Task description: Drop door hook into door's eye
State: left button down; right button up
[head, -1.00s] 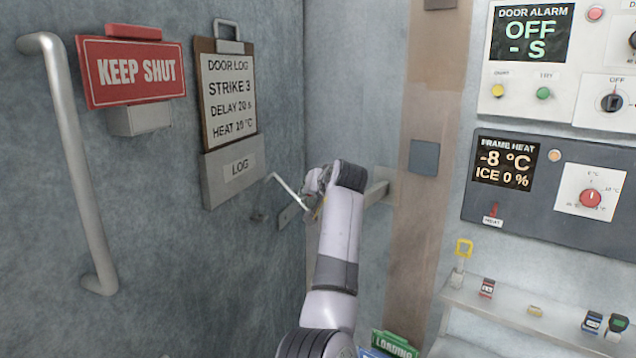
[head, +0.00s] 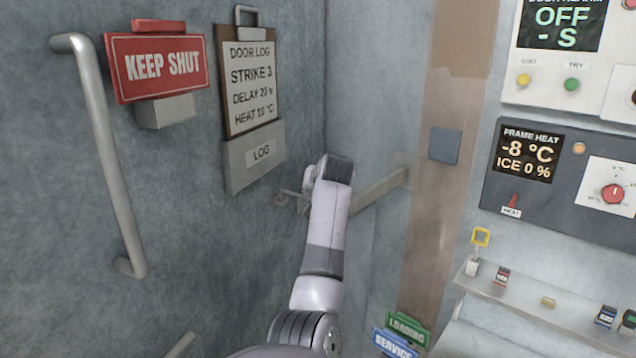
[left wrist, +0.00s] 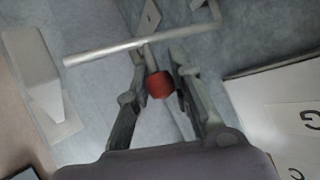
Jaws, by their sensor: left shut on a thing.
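The door hook (left wrist: 140,44) is a thin bent metal rod with a red knob (left wrist: 159,85) on a short stem, seen in the left wrist view. My left gripper (left wrist: 160,72) is shut on the red knob. In the head view the hook's rod (head: 293,193) lies nearly level, its free end close to a small metal fitting (head: 279,200) on the door, probably the eye. I cannot tell whether the tip is in it. My left arm hides the fingers and the rest of the hook there. My right gripper is out of view.
The log box (head: 255,160) and clipboard (head: 250,88) hang on the door just above the hook. A long door handle (head: 108,160) is at left. A pale bar (head: 380,190) runs behind my arm to the frame. A shelf (head: 530,308) with small items is at right.

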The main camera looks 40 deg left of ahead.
pick_arm(q)
jog(key=shift+s+a+f, duration=0.1)
jog(key=shift+a, duration=0.3)
jog(key=c, duration=1.8)
grip_release()
jog(key=o, duration=0.4)
jog(key=shift+a+f, duration=0.1)
jog(key=shift+a, duration=0.15)
jog(key=shift+d, duration=0.35)
jog(key=v, duration=1.2)
jog(key=shift+a, duration=0.15)
